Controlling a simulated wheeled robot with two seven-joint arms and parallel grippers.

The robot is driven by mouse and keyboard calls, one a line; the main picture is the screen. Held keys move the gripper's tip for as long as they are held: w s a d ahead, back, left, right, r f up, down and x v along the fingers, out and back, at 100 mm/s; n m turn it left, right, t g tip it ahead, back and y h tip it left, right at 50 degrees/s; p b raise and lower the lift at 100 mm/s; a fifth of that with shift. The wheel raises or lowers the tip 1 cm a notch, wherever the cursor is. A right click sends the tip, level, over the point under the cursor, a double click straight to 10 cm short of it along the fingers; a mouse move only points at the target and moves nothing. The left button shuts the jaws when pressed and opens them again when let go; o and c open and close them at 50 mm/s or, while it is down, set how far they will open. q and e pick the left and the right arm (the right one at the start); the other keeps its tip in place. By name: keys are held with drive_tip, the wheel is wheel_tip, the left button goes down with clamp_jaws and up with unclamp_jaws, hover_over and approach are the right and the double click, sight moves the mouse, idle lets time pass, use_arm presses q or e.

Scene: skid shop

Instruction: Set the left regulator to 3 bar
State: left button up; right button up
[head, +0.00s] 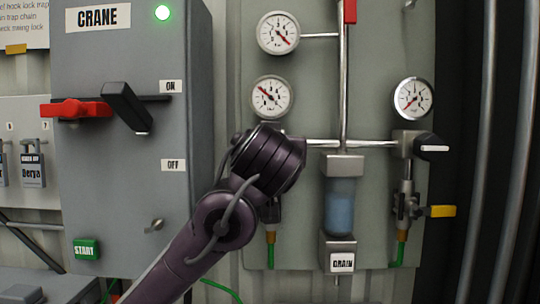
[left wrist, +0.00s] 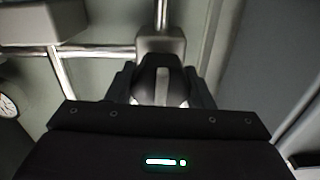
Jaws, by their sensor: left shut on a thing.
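The left regulator's dark knob (left wrist: 162,82) with a light stripe sits between the fingers of my left gripper (left wrist: 163,92) in the left wrist view. The gripper is shut on it, and the stripe looks about upright there. In the head view my dark wrist covers the left regulator and hides the fingers. The left gauge (head: 271,97) sits just above my wrist; its red needle points to the upper left. Its numbers are too small to read. My right gripper is in neither view.
An upper gauge (head: 278,33), a filter bowl (head: 340,205) and pipes share the panel. The crane box (head: 130,200) with its red handle (head: 76,109) stands left.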

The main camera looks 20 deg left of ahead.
use_arm(q)
drive_tip(key=m, duration=0.2)
drive_tip(key=shift+f+m+b, duration=0.15)
drive_tip(key=shift+m+b, duration=0.2)
drive_tip(key=shift+m, duration=0.05)
drive_tip(key=m, duration=0.2)
drive_tip(key=shift+m, duration=0.4)
drive_tip(key=m, duration=0.5)
drive_tip(key=shift+d, duration=0.1)
drive_tip(key=shift+m, duration=0.3)
drive_tip(key=o, duration=1)
drive_tip(key=shift+w, duration=0.1)
